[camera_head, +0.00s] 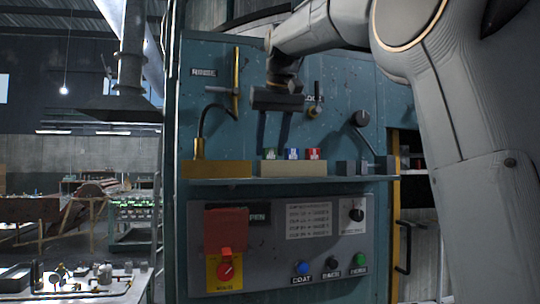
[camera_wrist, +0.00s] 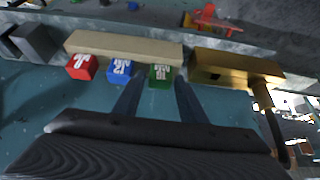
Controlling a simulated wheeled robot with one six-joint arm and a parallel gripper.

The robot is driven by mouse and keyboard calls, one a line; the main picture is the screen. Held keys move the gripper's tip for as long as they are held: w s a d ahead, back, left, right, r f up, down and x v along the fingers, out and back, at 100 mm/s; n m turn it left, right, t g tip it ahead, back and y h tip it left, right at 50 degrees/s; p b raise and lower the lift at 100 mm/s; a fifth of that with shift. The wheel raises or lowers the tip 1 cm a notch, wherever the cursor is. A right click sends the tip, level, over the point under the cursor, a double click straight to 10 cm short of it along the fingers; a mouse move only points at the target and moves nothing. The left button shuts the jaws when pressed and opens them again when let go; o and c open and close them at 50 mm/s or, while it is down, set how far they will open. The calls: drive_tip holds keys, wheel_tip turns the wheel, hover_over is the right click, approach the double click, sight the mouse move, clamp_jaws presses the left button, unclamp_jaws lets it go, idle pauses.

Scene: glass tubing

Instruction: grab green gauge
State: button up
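The green gauge (camera_head: 270,154) is a small block with white markings, leftmost of three in a row along a beige block on the shelf. In the wrist view the green gauge (camera_wrist: 160,75) is the rightmost of the row. My gripper (camera_head: 274,144) hangs above it, fingers pointing down. In the wrist view my gripper (camera_wrist: 158,86) is open, with one dark finger to each side of the green gauge and nothing held. I cannot tell whether the fingertips have reached its height.
A blue gauge (camera_head: 291,154) stands close beside the green one, then a red gauge (camera_head: 313,154). The beige block (camera_head: 292,169) carries them. A brass block (camera_head: 216,169) with a curved tube is at left. A grey fixture (camera_head: 362,167) is at right. The teal panel stands behind.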

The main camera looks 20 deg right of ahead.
drive_tip(key=c, duration=0.8)
drive_tip(key=shift+r, duration=0.1)
